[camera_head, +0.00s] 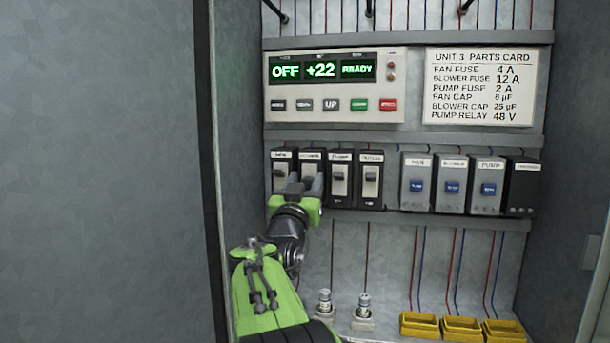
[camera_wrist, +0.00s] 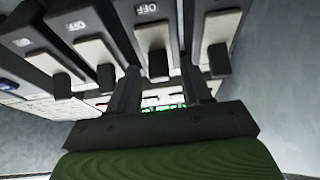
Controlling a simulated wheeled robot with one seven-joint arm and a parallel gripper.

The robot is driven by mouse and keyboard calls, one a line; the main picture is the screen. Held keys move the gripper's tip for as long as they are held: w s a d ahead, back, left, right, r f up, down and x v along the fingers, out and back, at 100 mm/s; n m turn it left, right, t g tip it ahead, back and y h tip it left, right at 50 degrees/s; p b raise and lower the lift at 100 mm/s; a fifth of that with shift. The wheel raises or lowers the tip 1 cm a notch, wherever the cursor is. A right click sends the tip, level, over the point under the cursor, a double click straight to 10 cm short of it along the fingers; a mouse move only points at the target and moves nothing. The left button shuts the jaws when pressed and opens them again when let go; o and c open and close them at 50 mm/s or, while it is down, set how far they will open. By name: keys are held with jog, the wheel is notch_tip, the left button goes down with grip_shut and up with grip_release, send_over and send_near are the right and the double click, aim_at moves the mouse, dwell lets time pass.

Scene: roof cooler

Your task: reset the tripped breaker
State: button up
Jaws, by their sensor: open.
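Four black breakers with pale levers stand in a row in the cabinet: the first (camera_head: 282,156), the second (camera_head: 312,157), the pump breaker (camera_head: 341,190) and the fourth (camera_head: 370,188). In the wrist view their levers show large, and several bodies read OFF beside the lever. My gripper (camera_head: 304,187) is open and empty in front of the two left breakers and partly covers them. In the wrist view its fingers (camera_wrist: 163,92) lie on either side of one lever (camera_wrist: 154,36), the second from the left in the head view. I cannot tell whether they touch it, or which breaker is tripped.
A control panel (camera_head: 335,86) above reads OFF, +22, READY. A parts card (camera_head: 479,86) is right of it. Blue-switched relays (camera_head: 416,180) and a dark module (camera_head: 521,186) stand right of the breakers. Yellow trays (camera_head: 419,325) and two small cylindrical parts (camera_head: 324,303) sit below.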

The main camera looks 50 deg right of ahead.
jog(key=shift+c, duration=0.3)
grip_shut()
jog(key=f+b, duration=0.1)
jog(key=b, duration=0.3)
jog(key=shift+f+h, duration=0.1)
jog(key=shift+h, duration=0.3)
jog(key=h+b, duration=0.1)
jog(key=b, duration=0.2)
jog(key=f+t+h+b, duration=0.1)
jog(key=b, duration=0.2)
jog(key=t+h+b, duration=0.1)
jog(key=b, duration=0.2)
jog(key=shift+w+d+f+h, duration=0.15)
jog(key=shift+d+f+h, duration=0.05)
jog(key=shift+d+h, duration=0.2)
jog(key=shift+a, duration=0.1)
jog(key=shift+o, duration=0.3)
grip_release()
jog(key=shift+r, duration=0.1)
